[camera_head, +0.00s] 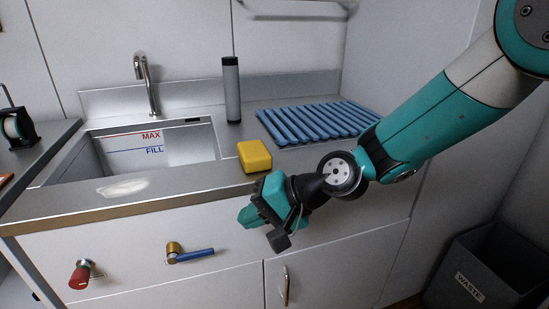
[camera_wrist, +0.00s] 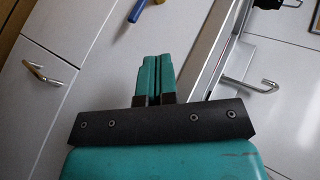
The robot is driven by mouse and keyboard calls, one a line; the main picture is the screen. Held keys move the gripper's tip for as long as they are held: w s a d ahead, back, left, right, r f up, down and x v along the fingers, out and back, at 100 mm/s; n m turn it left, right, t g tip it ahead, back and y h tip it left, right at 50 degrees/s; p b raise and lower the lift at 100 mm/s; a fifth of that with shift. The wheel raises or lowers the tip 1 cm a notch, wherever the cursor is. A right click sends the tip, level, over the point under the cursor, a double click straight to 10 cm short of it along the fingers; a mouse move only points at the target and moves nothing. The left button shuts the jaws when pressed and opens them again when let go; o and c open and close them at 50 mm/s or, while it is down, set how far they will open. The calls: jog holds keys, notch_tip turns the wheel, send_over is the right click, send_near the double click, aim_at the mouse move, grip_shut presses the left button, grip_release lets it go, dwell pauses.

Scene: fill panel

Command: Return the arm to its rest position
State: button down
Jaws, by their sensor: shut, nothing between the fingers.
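My arm comes in from the upper right in the head view, teal, grey and black. My gripper (camera_head: 262,228) hangs in front of the counter's front edge, below and right of the yellow sponge-like block (camera_head: 254,156), apart from it. In the wrist view my gripper (camera_wrist: 154,78) shows its two teal fingers side by side, shut with nothing between them. The cabinet front is beyond the fingers.
The sink (camera_head: 160,150) with its faucet (camera_head: 146,84) is at left. A blue-handled valve (camera_head: 190,255) and red knob (camera_head: 80,275) stick out from the panel. A grey cylinder (camera_head: 231,90) and blue ribbed mat (camera_head: 318,121) are on the counter. A waste bin (camera_head: 470,275) stands lower right.

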jog(key=s+d+r+n+h, duration=0.3)
jog(key=s+d+r+h, duration=0.1)
jog(key=s+d, duration=0.6)
jog(key=s+d+r+n+h, duration=0.35)
jog(key=s+d, duration=0.35)
jog(key=d, duration=0.6)
notch_tip(320, 180, up, 19)
jog(key=p, duration=1.8)
jog(key=shift+s+g+p, duration=0.25)
jog(key=shift+g+p, duration=0.05)
jog(key=shift+p, duration=0.05)
jog(key=shift+y, duration=0.25)
